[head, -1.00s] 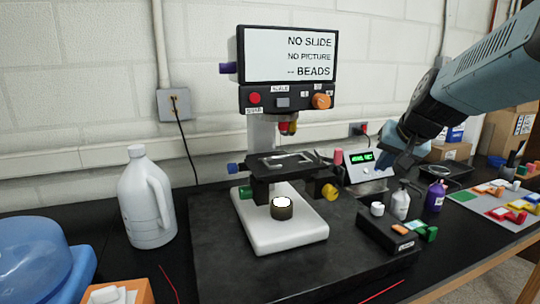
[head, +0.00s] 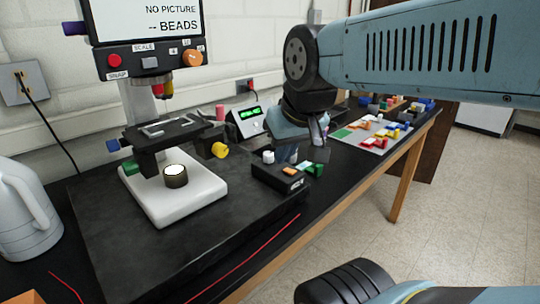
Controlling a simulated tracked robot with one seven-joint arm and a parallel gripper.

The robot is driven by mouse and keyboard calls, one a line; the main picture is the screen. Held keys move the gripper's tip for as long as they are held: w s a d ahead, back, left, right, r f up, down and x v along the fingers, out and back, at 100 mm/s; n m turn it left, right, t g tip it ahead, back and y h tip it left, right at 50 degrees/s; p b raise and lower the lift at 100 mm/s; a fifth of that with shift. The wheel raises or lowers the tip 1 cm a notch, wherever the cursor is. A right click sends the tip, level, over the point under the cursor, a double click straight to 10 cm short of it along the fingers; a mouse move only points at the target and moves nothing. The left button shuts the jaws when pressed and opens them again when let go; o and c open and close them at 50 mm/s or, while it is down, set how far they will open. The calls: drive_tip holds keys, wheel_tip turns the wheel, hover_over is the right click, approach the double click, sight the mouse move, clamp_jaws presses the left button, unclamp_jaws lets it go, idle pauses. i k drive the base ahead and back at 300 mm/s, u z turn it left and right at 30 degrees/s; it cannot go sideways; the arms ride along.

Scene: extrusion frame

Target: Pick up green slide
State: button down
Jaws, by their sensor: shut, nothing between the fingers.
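A green piece (head: 316,169) sits at the right end of a small black box (head: 278,177). An orange piece (head: 290,171) lies on top of the box beside it. A flat green patch (head: 342,133) also shows on the grey tray farther right; I cannot tell for certain which green thing is the slide. My gripper (head: 305,152) points down just above and behind the box, close to the green piece. It is shut and empty. Its fingers are dark and hard to make out, and the gripper hides the bottles behind the box.
A microscope with a white base (head: 190,203) and a screen (head: 145,20) stands to the left. A white jug (head: 22,215) is at far left. The grey tray (head: 375,143) with coloured pieces lies to the right.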

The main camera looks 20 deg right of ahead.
sight(305, 166)
drive_tip(key=k, duration=1.3)
drive_tip(key=z, duration=0.4)
drive_tip(key=i, duration=0.85)
drive_tip(key=u, duration=0.4)
